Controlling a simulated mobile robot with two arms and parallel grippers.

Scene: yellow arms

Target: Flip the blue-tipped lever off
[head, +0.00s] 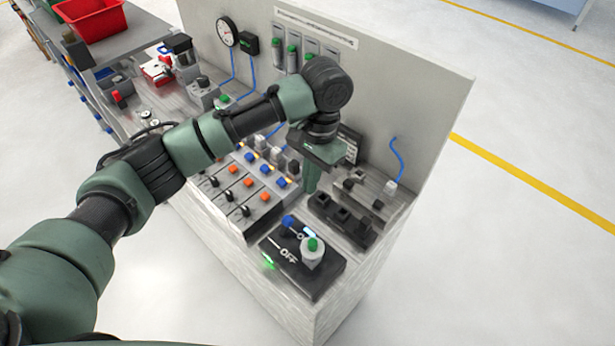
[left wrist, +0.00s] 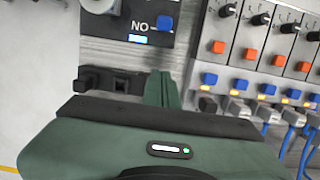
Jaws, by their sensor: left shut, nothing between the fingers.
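The blue-tipped lever (head: 288,221) is on a black switch box (head: 318,282) at the near corner of the bench. The box carries ON and OFF lettering. In the left wrist view the blue tip (left wrist: 165,23) is at the top, beside upside-down ON lettering and a lit pale-blue indicator (left wrist: 138,39). My left gripper (head: 311,187) points down above the bench, behind the lever and apart from it. Its green fingers (left wrist: 162,88) are shut and empty in the left wrist view. My right gripper is not in view.
A green-tipped lever or knob (head: 312,244) stands on the same box, close to the blue tip. A green light (head: 268,262) glows at the box's front edge. Orange and blue button panels (head: 250,183) lie left, black sockets (head: 343,217) behind, and an upright grey panel (head: 420,110) at the back.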

